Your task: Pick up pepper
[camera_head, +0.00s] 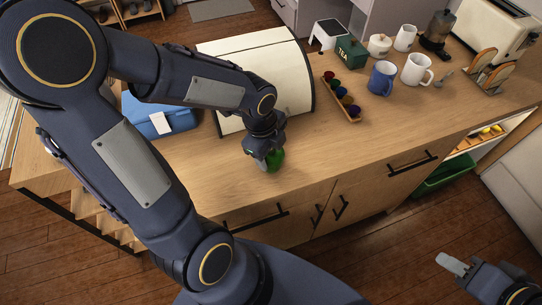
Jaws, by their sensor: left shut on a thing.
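A green pepper (275,159) is at the front part of the wooden counter, below the white bread box. My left gripper (264,158) comes down from above and is shut on the pepper, hiding part of it. I cannot tell whether the pepper touches the counter. My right gripper (452,264) is at the lower right, over the floor and away from the counter. Its fingers are too poorly shown to tell if they are apart.
A white bread box (280,62) stands behind my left gripper, with a blue case (172,122) to its left. A wooden tray of colored pods (352,117), a blue mug (381,79) and a white mug (417,70) stand to the right. The counter's front right is clear.

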